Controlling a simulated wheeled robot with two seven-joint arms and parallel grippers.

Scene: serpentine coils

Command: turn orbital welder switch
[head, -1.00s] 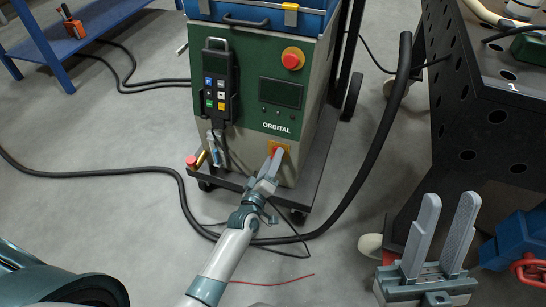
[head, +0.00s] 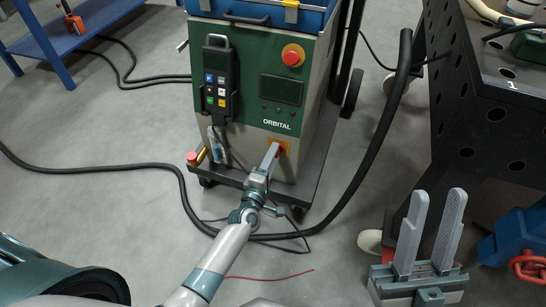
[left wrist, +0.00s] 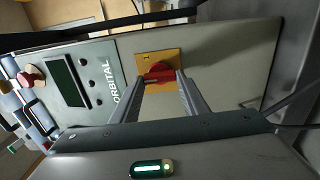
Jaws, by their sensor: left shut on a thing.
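The orbital welder (head: 290,125) is a green and beige cabinet on a wheeled cart, lettered ORBITAL. Its red rotary switch sits on a yellow plate (head: 284,147) low on the front, mostly hidden by my gripper in the head view. In the left wrist view the red switch (left wrist: 159,74) shows between my fingertips on its yellow plate (left wrist: 172,57). My left gripper (head: 273,150) is shut on this switch, one finger on each side; it also shows in the left wrist view (left wrist: 162,80). My right gripper (head: 438,194) is open and empty at the lower right.
A red round button (head: 292,56), a dark screen (head: 281,91) and a hanging pendant (head: 218,82) are higher on the front. A thick black hose (head: 378,140) curves beside the cart. A perforated black table (head: 480,115) stands right. Cables lie on the grey floor.

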